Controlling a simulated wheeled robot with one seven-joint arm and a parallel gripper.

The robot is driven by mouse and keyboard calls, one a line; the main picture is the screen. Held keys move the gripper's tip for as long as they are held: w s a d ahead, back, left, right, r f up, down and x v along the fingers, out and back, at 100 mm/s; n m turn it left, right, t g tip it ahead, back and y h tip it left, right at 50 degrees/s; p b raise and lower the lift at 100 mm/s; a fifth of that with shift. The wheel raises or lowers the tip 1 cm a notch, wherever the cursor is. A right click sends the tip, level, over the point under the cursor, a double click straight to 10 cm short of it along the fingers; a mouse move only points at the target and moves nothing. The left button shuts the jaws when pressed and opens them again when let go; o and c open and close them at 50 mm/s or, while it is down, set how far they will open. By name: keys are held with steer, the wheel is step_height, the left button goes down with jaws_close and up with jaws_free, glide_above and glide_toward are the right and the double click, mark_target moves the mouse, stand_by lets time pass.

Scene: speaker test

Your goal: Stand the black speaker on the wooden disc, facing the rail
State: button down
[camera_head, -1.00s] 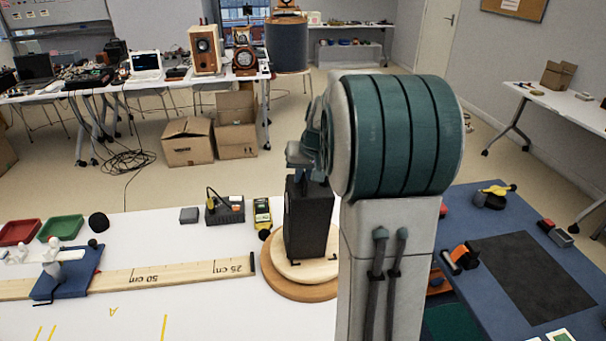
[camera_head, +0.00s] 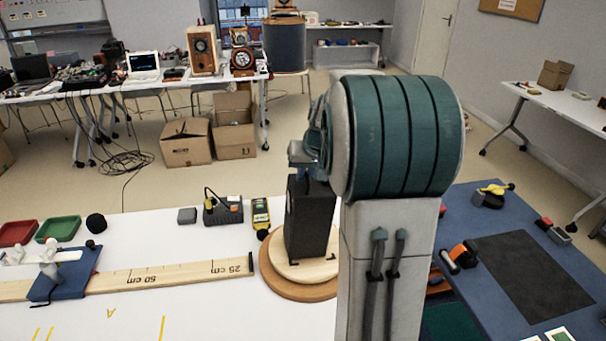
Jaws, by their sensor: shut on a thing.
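The black speaker (camera_head: 309,226) stands upright on the pale wooden disc (camera_head: 283,263), which lies on a wider, darker round base. The rail (camera_head: 165,277) is a wooden strip with centimetre marks, and its right end stops just left of the disc. My gripper (camera_head: 306,182) is at the top of the speaker, shut on it. My arm hides most of the fingers and the right side of the disc. I cannot tell from this view which face of the speaker is its front.
A blue stand (camera_head: 68,277) with a white part sits on the rail at left. A black box (camera_head: 223,212), a yellow meter (camera_head: 260,214) and a small grey block (camera_head: 187,216) lie behind the rail. Red and green trays (camera_head: 58,229) are at far left. A blue mat lies right of my arm.

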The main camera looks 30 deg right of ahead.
steer(key=shift+s+d, duration=0.25)
steer(key=shift+d, duration=0.25)
steer(key=shift+s+f, duration=0.1)
steer(key=shift+f, duration=0.05)
stand_by(0.5)
steer(key=c, duration=1.4)
jaws_free()
steer(key=shift+c, duration=0.2)
steer(key=b+v, duration=0.1)
steer(key=v, duration=1.3)
